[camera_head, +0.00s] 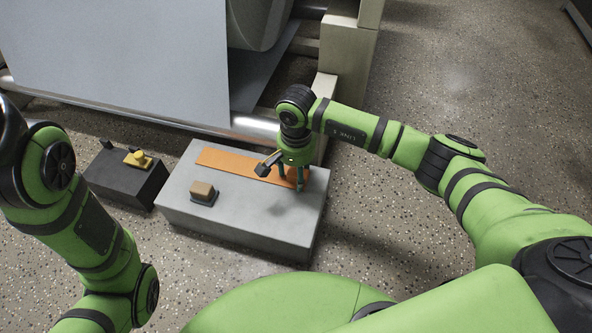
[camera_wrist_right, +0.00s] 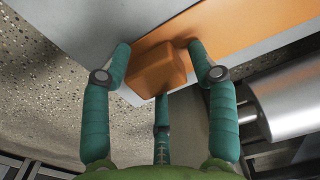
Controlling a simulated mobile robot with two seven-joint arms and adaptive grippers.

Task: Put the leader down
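The leader is a flat orange strip (camera_head: 232,161) lying along the far side of a grey block-shaped table (camera_head: 245,215). An orange block (camera_wrist_right: 156,70) sits at the strip's right end, and the strip (camera_wrist_right: 235,30) runs off behind it in the right wrist view. My right gripper (camera_head: 292,184) points down over that end. In the wrist view its three teal fingers (camera_wrist_right: 160,62) stand around the orange block, close against its sides. The fingers partly hide the strip's end in the head view. My left arm shows at the left, but its gripper is out of view.
A small tan block on a dark base (camera_head: 203,193) stands on the table's left part. A low black box (camera_head: 126,178) with a yellow item (camera_head: 138,159) stands to the left. The large paper web (camera_head: 120,60) and a metal roller (camera_head: 255,129) are behind the table.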

